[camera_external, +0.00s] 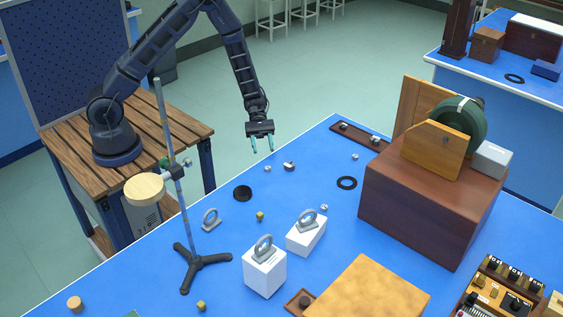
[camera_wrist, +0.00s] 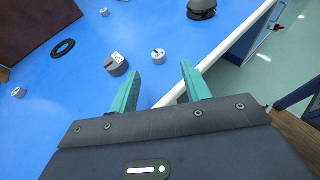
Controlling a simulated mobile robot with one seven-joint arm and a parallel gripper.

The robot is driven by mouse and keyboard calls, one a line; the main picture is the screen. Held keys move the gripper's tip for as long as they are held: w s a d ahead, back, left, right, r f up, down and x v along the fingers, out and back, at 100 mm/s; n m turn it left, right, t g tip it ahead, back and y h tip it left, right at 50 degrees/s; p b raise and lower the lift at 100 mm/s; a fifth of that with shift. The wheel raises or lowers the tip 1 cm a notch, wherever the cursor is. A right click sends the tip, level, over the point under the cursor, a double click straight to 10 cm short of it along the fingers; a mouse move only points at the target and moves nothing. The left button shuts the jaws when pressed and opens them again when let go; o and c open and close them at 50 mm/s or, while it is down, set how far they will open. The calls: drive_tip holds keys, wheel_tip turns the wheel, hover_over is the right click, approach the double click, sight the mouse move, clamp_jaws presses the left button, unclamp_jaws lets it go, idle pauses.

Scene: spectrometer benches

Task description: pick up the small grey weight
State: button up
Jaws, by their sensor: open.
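Several small grey weights lie on the blue bench. The smaller of the two nearest my gripper is a short grey cylinder (camera_wrist: 158,56), also in the external view (camera_external: 267,168). Beside it is a wider grey weight with a pale top (camera_wrist: 116,65), also in the external view (camera_external: 289,166). Two more small grey pieces lie farther off (camera_external: 355,156) (camera_external: 324,208). My gripper (camera_external: 262,147) is open and empty, pointing down above the bench edge, apart from the weights. In the wrist view its teal fingers (camera_wrist: 160,70) frame the smaller weight beyond their tips.
A black ring (camera_external: 347,183) and black disc (camera_external: 243,193) lie nearby. A stand with a rod (camera_external: 167,130) rises to the left. A large brown box (camera_external: 425,215) stands to the right. White blocks (camera_external: 265,275) stand in front. The bench between the weights is clear.

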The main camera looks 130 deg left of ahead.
sight(267, 162)
drive_tip(key=shift+a+f+x, duration=0.1)
drive_tip(key=shift+x, duration=1.7)
drive_tip(key=shift+a+f+x, duration=0.1)
drive_tip(key=shift+a+x, duration=0.05)
drive_tip(key=shift+x, duration=1.6)
drive_tip(key=shift+w, duration=0.1)
clamp_jaws()
